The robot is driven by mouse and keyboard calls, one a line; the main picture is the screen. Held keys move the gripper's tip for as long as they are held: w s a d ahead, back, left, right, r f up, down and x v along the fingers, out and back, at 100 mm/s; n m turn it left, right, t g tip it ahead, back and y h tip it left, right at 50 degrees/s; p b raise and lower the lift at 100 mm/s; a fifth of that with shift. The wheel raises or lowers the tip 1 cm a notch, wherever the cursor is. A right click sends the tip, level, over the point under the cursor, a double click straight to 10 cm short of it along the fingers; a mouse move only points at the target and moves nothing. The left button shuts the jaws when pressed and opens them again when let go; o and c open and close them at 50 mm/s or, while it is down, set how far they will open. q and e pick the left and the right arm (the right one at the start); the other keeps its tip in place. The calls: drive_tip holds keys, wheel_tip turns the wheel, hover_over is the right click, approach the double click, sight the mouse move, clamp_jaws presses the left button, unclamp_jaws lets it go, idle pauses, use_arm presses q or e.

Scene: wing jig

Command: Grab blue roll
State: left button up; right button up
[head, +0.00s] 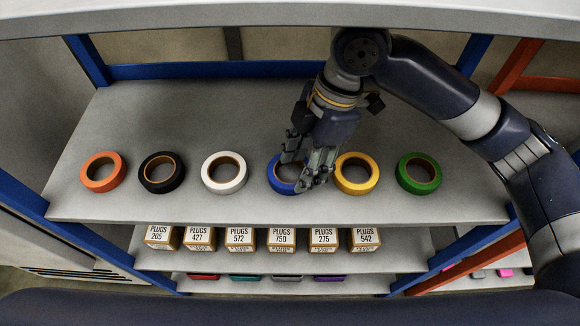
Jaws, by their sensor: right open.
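The blue roll (274,181) of tape lies flat on the grey upper shelf, fourth from the left in a row of rolls. My right gripper (302,172) is open over its right side, pointing down, and its fingers hide part of the ring. I cannot tell whether the fingers touch the roll. My left gripper is not in view.
Orange (91,184), black (154,186) and white (212,187) rolls lie to the left. A yellow roll (368,186) lies close to the gripper's right, then a green roll (427,187). Boxes of plugs (282,238) stand on the shelf below. A shelf edge (200,15) crosses the top.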

drive_tip(key=x, duration=0.2)
drive_tip(key=p+x, duration=0.1)
drive_tip(key=x, duration=0.1)
drive_tip(key=shift+w+f, duration=0.15)
drive_tip(key=shift+f, duration=0.1)
clamp_jaws()
drive_tip(key=shift+r, duration=0.15)
